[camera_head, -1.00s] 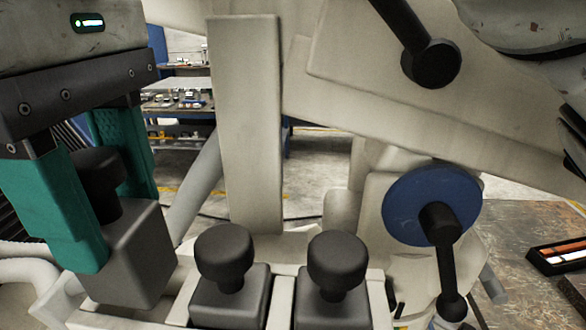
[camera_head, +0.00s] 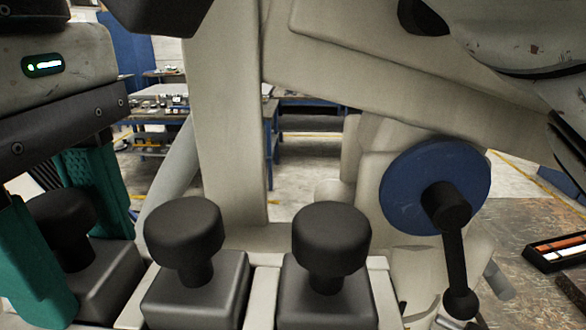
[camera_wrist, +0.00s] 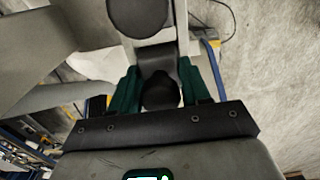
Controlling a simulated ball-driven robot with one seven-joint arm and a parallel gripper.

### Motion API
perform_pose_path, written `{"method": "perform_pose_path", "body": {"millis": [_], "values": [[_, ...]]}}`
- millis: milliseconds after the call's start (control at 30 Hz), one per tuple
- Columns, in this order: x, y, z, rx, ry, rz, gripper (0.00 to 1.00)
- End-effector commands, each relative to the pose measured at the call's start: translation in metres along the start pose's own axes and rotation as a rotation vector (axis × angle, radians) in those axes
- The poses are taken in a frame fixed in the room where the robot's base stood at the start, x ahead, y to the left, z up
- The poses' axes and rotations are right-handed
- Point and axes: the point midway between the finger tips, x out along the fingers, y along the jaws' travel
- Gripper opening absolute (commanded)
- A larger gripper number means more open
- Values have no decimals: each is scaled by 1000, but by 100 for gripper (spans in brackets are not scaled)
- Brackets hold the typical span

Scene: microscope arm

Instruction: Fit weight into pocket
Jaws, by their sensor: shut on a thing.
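The held weight (camera_head: 108,284), a dark grey block with a black knob, is at the left of the head view. My gripper (camera_head: 86,268) has its teal fingers shut on it, one on each side. The block stands about level with two like weights (camera_head: 195,285) (camera_head: 328,300) seated in a pale holder (camera_head: 262,292) to its right. Its underside and the pocket around it are hidden, so I cannot tell how deep it sits. In the wrist view the black knob (camera_wrist: 160,93) shows between the fingers of my gripper (camera_wrist: 160,78).
A pale upright column (camera_head: 228,130) rises behind the weights. A blue disc with a black crank (camera_head: 415,195) stands to the right. A slanted pale beam (camera_head: 400,95) crosses above. A tray (camera_head: 560,250) lies on a table at the far right.

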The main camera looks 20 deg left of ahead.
Motion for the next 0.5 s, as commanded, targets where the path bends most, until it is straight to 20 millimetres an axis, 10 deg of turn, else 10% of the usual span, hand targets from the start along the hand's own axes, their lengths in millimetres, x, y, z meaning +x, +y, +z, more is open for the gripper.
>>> {"method": "perform_pose_path", "body": {"millis": [67,100,500], "values": [[1,0,0,0,2,1,0],[3,0,0,0,-1,-1,47],[2,0,0,0,-1,0,72]]}}
